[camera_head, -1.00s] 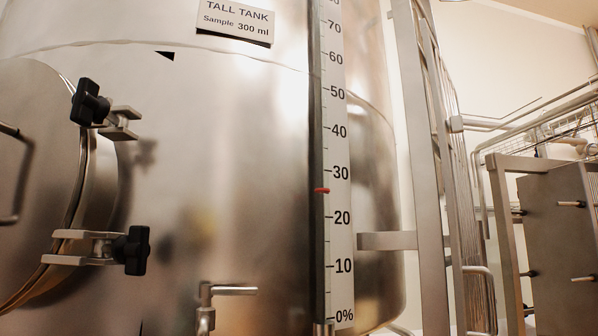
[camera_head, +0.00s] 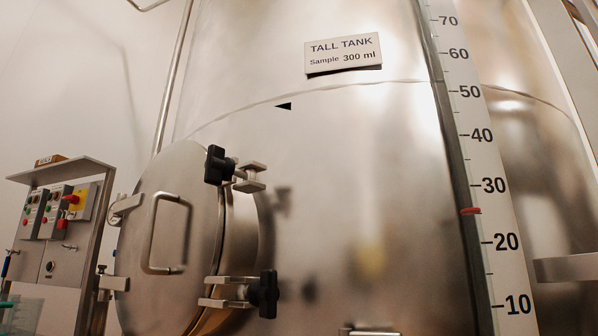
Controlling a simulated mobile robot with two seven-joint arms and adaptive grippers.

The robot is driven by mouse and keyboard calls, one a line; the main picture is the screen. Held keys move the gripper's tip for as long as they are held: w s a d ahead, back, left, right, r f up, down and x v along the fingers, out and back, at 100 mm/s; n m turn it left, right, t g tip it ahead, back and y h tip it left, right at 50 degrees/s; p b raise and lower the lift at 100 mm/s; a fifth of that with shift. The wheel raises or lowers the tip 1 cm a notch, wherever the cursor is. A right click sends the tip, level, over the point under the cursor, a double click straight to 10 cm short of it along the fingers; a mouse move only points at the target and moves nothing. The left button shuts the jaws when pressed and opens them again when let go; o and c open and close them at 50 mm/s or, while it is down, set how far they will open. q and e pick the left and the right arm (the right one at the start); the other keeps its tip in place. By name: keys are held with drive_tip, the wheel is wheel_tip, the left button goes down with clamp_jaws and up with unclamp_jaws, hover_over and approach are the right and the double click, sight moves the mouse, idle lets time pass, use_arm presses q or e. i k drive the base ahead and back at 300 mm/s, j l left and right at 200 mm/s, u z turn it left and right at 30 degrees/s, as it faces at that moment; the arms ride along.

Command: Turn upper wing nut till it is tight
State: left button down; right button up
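The upper wing nut (camera_head: 215,165) is a black knob at the upper right rim of the round hatch door (camera_head: 150,215), next to a pale metal bracket (camera_head: 250,177). The lower wing nut (camera_head: 268,294) is a similar black knob at the end of a bracket (camera_head: 228,292) lower on the same rim. The door has a bent bar handle (camera_head: 150,240) and stands on the front of the steel tall tank (camera_head: 340,220). Neither of my grippers shows in the head view.
A control panel (camera_head: 60,215) on a metal stand is at the left, with a clear container (camera_head: 22,315) partly seen below it. A level scale (camera_head: 490,180) with a red marker runs up the tank's right side. A tap top (camera_head: 368,331) shows at the bottom edge.

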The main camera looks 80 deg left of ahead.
sight(219, 168)
drive_tip(key=u, duration=1.85)
